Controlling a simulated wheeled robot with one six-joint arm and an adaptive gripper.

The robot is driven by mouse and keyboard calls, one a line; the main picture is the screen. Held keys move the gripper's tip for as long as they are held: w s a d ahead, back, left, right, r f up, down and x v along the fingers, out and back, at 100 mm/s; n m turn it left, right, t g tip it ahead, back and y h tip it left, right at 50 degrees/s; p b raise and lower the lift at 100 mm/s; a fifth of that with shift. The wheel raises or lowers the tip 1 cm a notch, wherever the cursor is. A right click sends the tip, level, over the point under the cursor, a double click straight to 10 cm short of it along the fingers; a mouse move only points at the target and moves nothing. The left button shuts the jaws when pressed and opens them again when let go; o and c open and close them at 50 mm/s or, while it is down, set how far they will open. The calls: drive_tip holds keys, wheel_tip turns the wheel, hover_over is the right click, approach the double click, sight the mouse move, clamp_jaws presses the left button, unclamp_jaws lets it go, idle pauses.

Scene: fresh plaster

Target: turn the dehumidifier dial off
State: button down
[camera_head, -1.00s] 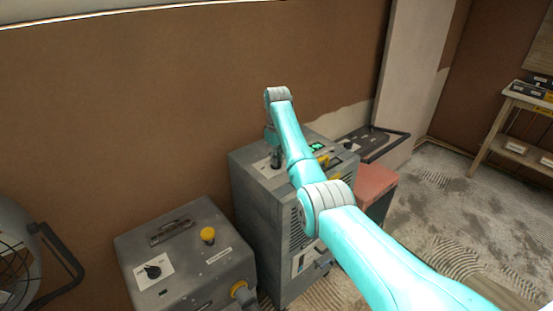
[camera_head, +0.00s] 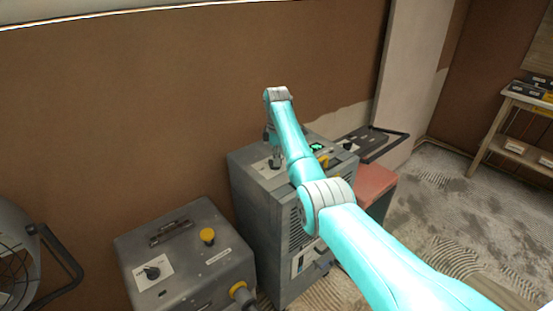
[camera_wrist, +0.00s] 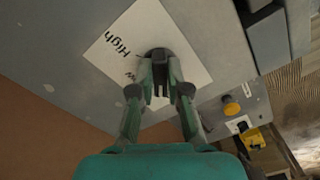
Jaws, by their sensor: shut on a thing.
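The label reads "High"; another word is mostly hidden, with only a "w" showing. My gripper (camera_wrist: 160,88) is shut on the dial, its fingers on either side of it. In the head view my gripper (camera_head: 274,160) is over the cabinet's top left part, and my arm hides some of the top.
A lower grey box (camera_head: 185,260) with its own dial (camera_head: 152,272) and yellow knob (camera_head: 207,235) stands at left. A fan (camera_head: 20,265) is at the far left. A reddish box (camera_head: 374,180) stands right of the dehumidifier, and a wooden shelf (camera_head: 505,120) stands far right.

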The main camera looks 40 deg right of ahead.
drive_tip(key=shift+n, duration=0.7)
drive_tip(key=c, duration=1.1)
unclamp_jaws()
drive_tip(key=shift+c, duration=0.2)
drive_tip(key=shift+r, duration=0.15)
wheel_tip(320, 180, up, 12)
